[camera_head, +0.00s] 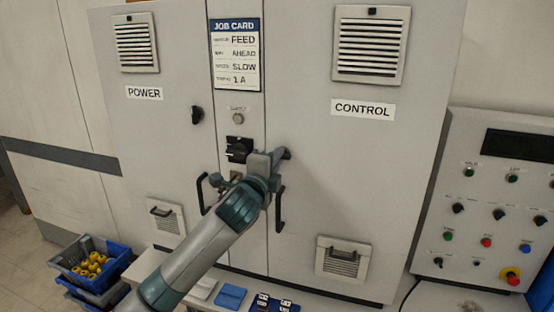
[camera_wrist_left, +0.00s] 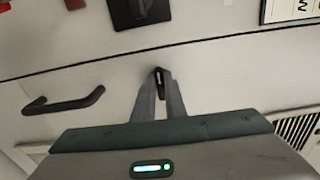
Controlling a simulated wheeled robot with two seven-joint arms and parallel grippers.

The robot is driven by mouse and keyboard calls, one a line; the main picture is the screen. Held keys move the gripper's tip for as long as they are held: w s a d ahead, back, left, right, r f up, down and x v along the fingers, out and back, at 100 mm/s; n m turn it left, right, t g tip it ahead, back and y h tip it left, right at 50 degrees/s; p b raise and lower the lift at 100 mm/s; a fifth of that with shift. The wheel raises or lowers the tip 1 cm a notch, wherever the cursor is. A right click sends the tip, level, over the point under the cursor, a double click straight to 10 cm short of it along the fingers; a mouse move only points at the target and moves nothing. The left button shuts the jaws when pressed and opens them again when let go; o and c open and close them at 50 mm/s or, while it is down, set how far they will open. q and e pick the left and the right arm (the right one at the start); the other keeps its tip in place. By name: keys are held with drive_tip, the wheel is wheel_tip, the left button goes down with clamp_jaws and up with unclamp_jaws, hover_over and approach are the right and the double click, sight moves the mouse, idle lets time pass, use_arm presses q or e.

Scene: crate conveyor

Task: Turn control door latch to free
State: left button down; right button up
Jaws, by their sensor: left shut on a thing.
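The control door (camera_head: 355,170) is a pale grey cabinet door with a CONTROL label, and it looks closed. My left gripper (camera_head: 280,156) is at this door's left edge, beside the black rotary switch. In the left wrist view its two fingers (camera_wrist_left: 159,98) converge on the small black door latch (camera_wrist_left: 159,76) and are shut on it. The fingers cover most of the latch, so I cannot tell its exact angle. In the head view the latch is largely hidden behind the gripper. My right gripper is not in view.
The black rotary switch (camera_head: 238,150) is close to the gripper's left. Black pull handles (camera_head: 280,208) stick out below it. The power door has its own black latch (camera_head: 197,115). A button panel (camera_head: 490,210) stands at right. Blue-grey crates (camera_head: 112,272) are at lower left.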

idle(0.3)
use_arm(q)
drive_tip(key=c, duration=1.8)
unclamp_jaws()
drive_tip(key=shift+s, duration=0.1)
drive_tip(key=b+v, duration=0.5)
drive_tip(key=v, duration=1.2)
drive_tip(key=shift+a, duration=0.1)
